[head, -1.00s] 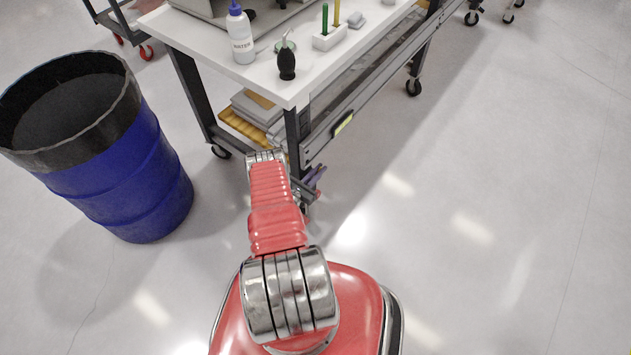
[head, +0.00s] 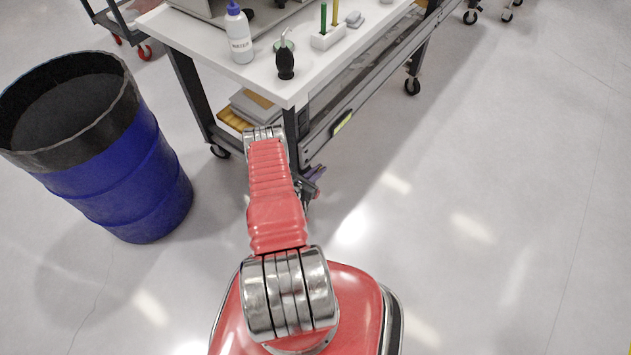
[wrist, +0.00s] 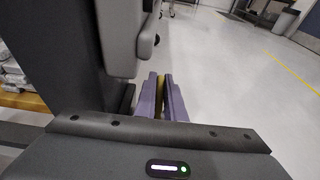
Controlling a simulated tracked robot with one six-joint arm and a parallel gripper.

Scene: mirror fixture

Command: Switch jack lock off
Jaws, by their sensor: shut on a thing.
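My gripper (wrist: 164,98) has purple fingers, shut on a narrow yellow part (wrist: 159,83) that shows between them in the wrist view. I take this part to be the jack lock, but most of it is hidden by the fingers. A grey body (wrist: 120,40) stands just left of and beyond the fingers. In the head view my gripper (head: 316,173) is small, low beside the near leg (head: 291,130) of the workbench. My red arm hides part of the area there, and the yellow part cannot be made out.
The white-topped workbench (head: 275,85) carries a water bottle (head: 239,35), a black-handled tool (head: 285,65) and a pen holder (head: 328,38). A blue barrel (head: 120,180) stands at the left. The floor on the right is clear.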

